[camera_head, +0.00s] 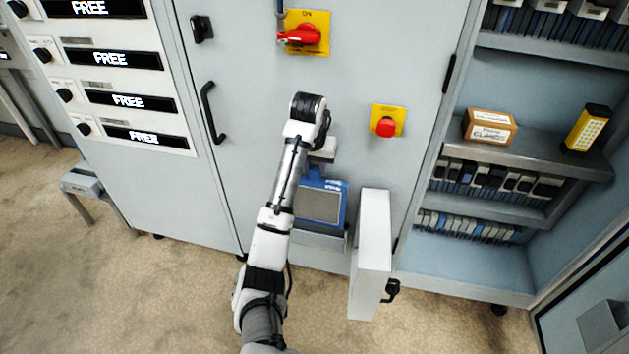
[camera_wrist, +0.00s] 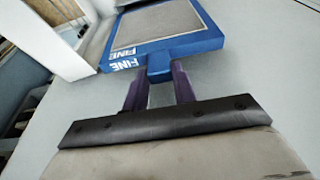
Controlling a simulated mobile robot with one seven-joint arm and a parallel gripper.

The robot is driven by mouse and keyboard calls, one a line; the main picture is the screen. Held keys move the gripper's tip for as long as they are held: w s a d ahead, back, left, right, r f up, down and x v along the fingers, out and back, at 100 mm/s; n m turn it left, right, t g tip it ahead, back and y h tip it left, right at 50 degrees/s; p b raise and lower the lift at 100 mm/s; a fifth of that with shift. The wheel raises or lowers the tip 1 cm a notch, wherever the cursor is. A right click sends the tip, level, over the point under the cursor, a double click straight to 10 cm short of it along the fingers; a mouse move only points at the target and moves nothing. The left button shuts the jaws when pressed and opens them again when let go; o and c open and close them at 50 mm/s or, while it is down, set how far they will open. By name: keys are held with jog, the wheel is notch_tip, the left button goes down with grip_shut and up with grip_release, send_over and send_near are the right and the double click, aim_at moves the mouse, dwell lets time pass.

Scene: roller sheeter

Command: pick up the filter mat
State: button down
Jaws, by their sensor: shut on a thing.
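The filter mat (camera_head: 320,204) is a blue frame around a grey panel, in front of the grey cabinet below the red rotary switch. In the wrist view the filter mat (camera_wrist: 172,24) shows a blue rim lettered "FINE" and a short blue tab. My gripper (camera_wrist: 159,76) is shut on that tab, with a dark finger on each side of it. In the head view my arm partly covers the mat's left side, and the fingers are hard to make out.
A small white door (camera_head: 371,250) stands open just right of the mat. A ledge (camera_head: 320,239) lies below the mat. A red stop button (camera_head: 386,126) is above right. Shelves at right hold a cardboard box (camera_head: 489,128) and a yellow-black item (camera_head: 587,129).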

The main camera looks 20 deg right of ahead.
jog(key=s+a+p, duration=0.7)
jog(key=s+a, duration=0.3)
jog(key=s, duration=0.5)
notch_tip(320, 180, up, 10)
jog(key=p, duration=0.9)
jog(key=shift+r+p, duration=0.25)
jog(key=shift+p, duration=0.05)
jog(key=shift+w, duration=0.1)
